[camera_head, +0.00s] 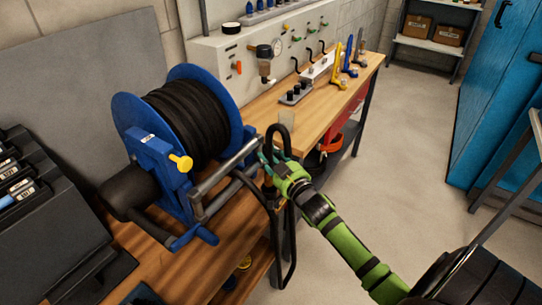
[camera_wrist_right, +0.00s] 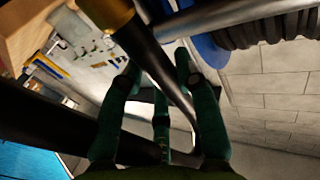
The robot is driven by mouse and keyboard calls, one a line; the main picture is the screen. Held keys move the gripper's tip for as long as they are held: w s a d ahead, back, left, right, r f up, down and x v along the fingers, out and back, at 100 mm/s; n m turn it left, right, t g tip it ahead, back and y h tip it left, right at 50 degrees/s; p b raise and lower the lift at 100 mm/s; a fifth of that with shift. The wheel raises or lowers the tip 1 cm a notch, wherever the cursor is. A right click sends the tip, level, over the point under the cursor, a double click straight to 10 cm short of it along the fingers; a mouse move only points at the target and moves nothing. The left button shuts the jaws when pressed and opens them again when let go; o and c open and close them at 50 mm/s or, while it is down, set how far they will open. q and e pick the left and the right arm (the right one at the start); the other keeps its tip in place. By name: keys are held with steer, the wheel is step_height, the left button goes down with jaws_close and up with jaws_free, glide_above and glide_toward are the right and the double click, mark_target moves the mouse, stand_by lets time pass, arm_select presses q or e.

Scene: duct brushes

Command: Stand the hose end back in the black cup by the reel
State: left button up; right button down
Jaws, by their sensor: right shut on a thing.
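The blue reel (camera_head: 230,108) stands on the wooden bench with black hose (camera_head: 187,118) wound on it. The free hose passes a metal roller frame (camera_head: 225,172) and hangs in a loop (camera_head: 291,255) off the bench edge. My right gripper (camera_head: 270,163) is shut on the black hose at the bench edge, right of the reel. In the wrist view the hose (camera_wrist_right: 150,65) runs slantwise between my right gripper's teal fingers (camera_wrist_right: 160,85), with a brass-coloured fitting (camera_wrist_right: 108,12) above them. I cannot make out the black cup. My left gripper is not in view.
A dark rack (camera_head: 35,185) stands left.

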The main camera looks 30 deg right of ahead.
steer(key=shift+f+b, duration=1.95)
steer(key=shift+f, duration=0.75)
steer(key=c, duration=0.8)
jaws_free()
steer(key=shift+c, duration=0.2)
steer(key=shift+f, duration=0.1)
steer(key=s+a, duration=0.1)
steer(key=s, duration=1.1)
